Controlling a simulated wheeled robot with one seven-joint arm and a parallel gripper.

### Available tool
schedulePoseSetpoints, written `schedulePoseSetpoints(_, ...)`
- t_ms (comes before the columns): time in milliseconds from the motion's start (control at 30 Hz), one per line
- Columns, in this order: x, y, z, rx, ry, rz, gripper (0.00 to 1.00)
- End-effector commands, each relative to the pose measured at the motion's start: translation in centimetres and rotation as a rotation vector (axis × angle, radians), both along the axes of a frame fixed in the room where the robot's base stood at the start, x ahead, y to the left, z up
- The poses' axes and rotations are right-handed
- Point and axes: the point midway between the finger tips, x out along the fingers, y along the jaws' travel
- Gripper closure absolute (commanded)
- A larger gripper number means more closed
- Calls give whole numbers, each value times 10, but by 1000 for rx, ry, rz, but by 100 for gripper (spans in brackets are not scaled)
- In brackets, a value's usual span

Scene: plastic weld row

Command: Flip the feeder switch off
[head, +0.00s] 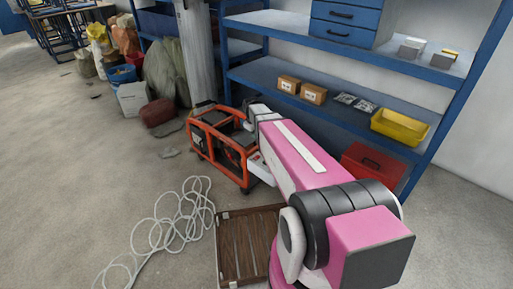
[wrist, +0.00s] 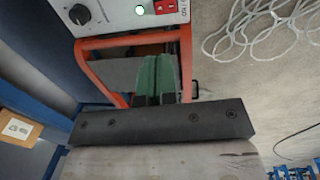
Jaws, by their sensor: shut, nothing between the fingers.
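The orange-framed machine (head: 205,148) stands on the floor in the head view, partly hidden by my pink arm. In the wrist view its light grey panel (wrist: 112,14) is at the top edge, above the orange frame. The panel has a red switch (wrist: 165,7), a lit green lamp (wrist: 140,10) and a black knob (wrist: 78,14). The switch is cut by the picture edge, and its position is hard to tell. My gripper, with green fingers (wrist: 155,60), is shut and empty, below the panel and switch in the picture. In the head view its fingers are hidden.
A blue shelf unit (head: 330,98) stands right of the machine, with boxes, a yellow bin (head: 400,126) and a red toolbox (head: 372,168). Coiled pale cable (head: 172,220) and a brown wooden crate (head: 248,240) lie on the floor. The floor at left is open.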

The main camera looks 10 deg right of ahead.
Motion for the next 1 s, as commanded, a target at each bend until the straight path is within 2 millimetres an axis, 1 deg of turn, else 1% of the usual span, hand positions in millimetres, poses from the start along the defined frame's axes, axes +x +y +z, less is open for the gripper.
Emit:
schedulePoseSetpoints(167, 2, -2, -18, 0, 2, 0, 100)
schedulePoseSetpoints(700, 9, -11, -110, 0, 1, 0, 100)
schedulePoseSetpoints(800, 10, -12, -122, 0, 2, 0, 100)
schedulePoseSetpoints(1000, 10, -14, -135, 0, 0, 0, 100)
